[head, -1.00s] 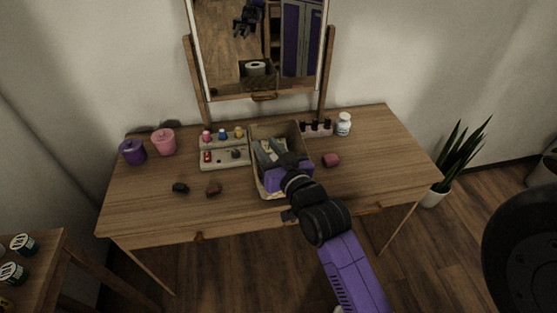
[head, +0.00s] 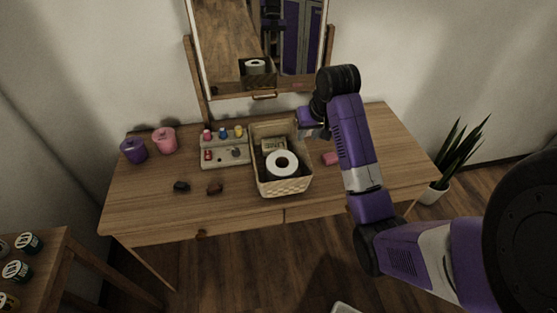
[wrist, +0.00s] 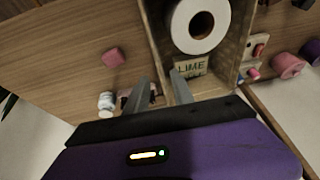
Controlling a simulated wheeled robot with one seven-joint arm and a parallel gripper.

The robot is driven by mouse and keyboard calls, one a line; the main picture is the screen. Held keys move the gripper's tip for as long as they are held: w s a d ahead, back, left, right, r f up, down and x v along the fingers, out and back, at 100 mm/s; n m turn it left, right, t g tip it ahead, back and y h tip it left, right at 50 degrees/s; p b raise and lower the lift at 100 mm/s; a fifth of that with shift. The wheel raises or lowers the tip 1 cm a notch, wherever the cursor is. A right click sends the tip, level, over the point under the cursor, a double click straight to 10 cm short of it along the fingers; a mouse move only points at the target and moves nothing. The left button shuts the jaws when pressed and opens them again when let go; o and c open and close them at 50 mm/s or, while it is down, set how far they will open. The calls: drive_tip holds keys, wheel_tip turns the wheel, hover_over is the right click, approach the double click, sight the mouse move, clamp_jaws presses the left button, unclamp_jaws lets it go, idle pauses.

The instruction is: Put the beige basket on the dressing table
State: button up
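The beige basket (head: 285,188) stands upright on the dressing table (head: 380,165), near its middle. It holds a white toilet roll (head: 282,164) and a small box marked LIME (wrist: 191,67). My gripper (wrist: 160,90) is at the basket's right rear side in the head view, below the mirror. In the wrist view its two fingers are spread apart, with the basket's side wall (wrist: 160,45) showing between them. I cannot tell whether either finger touches the wall. In the head view the fingertips are hidden by my wrist.
A cosmetics organizer (head: 224,152) stands close on the basket's left. Purple (head: 133,151) and pink (head: 165,140) pots stand further left. A pink block (head: 330,158) lies right of the basket. The mirror (head: 262,50) rises behind. The table's right part is mostly clear.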

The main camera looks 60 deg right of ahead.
sight(304, 145)
drive_tip(key=shift+p+x, duration=0.45)
drive_tip(key=shift+x, duration=3.45)
drive_tip(key=shift+s, duration=0.2)
clamp_jaws()
